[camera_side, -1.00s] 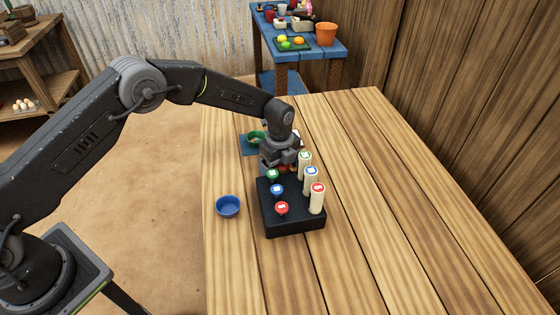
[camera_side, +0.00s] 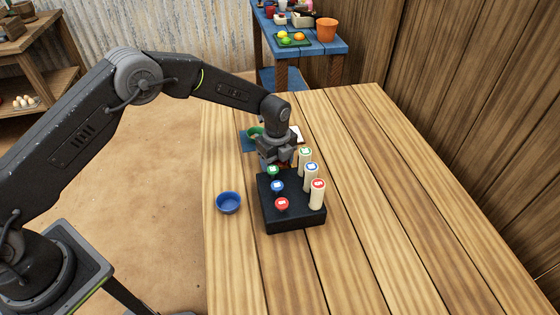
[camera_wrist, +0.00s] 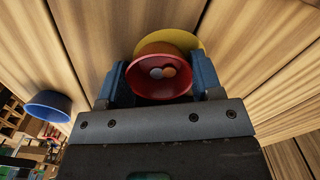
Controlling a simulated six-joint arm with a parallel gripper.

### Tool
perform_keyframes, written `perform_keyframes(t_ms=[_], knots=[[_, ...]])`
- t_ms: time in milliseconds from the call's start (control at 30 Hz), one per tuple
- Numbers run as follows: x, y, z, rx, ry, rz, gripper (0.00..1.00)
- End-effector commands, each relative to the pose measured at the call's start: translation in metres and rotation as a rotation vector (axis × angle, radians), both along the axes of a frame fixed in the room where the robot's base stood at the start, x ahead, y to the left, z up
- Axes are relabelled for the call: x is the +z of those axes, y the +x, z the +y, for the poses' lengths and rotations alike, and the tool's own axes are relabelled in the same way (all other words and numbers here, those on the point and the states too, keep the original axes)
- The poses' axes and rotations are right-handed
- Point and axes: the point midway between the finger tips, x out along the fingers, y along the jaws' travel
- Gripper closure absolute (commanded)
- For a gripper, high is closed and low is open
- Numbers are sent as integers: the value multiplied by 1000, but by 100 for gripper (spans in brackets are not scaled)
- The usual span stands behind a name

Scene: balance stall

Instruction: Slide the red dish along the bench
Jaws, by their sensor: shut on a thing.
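The red dish (camera_wrist: 163,88) is between the fingers of my gripper (camera_wrist: 160,78) in the wrist view. My gripper is shut on it. Two small round discs, one orange and one grey, lie inside the dish. A yellow round rim (camera_wrist: 192,42) shows right behind the red dish; I cannot tell whether they touch. In the side view my gripper (camera_side: 277,152) is low over the wooden bench (camera_side: 390,200), behind the black block. The gripper and the block mostly hide the red dish there.
A black block (camera_side: 295,222) with coloured buttons and pale posts stands in front of my gripper. A blue dish (camera_side: 228,203) sits to its left, near the bench edge. A green dish (camera_side: 254,132) is behind my gripper on a blue patch. The bench's right side is clear.

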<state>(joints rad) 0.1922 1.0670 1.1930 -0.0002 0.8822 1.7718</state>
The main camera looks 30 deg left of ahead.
Motion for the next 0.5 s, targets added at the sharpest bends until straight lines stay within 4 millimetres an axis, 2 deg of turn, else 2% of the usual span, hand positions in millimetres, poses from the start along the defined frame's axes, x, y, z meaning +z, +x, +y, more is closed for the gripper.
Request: perform_keyframes(t_ms=[500], knots=[[1, -42, 42, 2, 0, 1, 64]])
